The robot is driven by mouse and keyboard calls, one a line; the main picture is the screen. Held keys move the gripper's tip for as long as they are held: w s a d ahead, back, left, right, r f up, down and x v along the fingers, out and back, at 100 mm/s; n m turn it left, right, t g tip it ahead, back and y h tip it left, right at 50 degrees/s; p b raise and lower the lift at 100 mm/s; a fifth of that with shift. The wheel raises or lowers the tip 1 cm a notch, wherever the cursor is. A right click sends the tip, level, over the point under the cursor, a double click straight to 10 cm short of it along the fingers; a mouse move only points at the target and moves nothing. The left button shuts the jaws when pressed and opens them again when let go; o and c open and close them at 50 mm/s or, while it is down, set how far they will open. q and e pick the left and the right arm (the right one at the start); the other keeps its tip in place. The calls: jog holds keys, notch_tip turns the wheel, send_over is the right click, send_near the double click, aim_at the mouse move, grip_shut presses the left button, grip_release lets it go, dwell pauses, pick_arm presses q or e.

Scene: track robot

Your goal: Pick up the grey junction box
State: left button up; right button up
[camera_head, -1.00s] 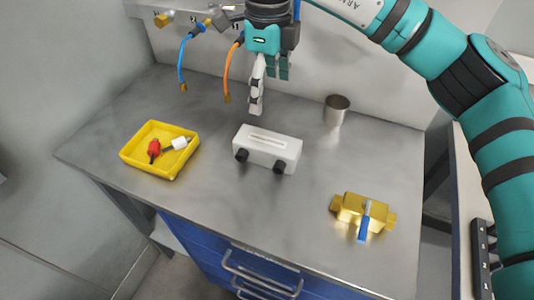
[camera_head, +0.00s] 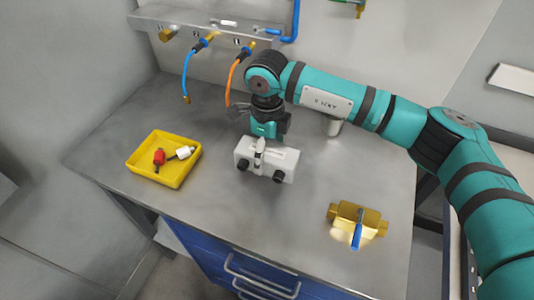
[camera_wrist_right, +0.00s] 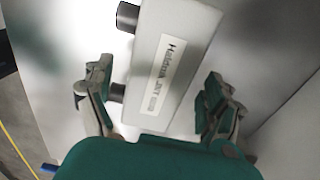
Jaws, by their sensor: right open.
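The grey junction box (camera_head: 282,165), a pale block with two black cable glands on its front, stands on the metal worktop. My right gripper (camera_head: 260,152) is over the box's top in the head view, its near finger in front of part of the box. In the right wrist view the box (camera_wrist_right: 172,60), with a printed label, lies between the open fingers of my right gripper (camera_wrist_right: 158,98). Gaps show on both sides, so the fingers look apart from it. My left gripper is in neither view.
A yellow tray (camera_head: 140,164) with red and white connectors stands left of the box. A brass valve (camera_head: 344,216) with a blue handle is at the front right. A metal cup (camera_head: 333,127) stands behind, partly hidden by my arm. Blue and orange hoses (camera_head: 234,72) hang at the back.

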jog(key=shift+f, duration=0.5)
jog(key=c, duration=1.5)
jog(key=shift+r, duration=0.1)
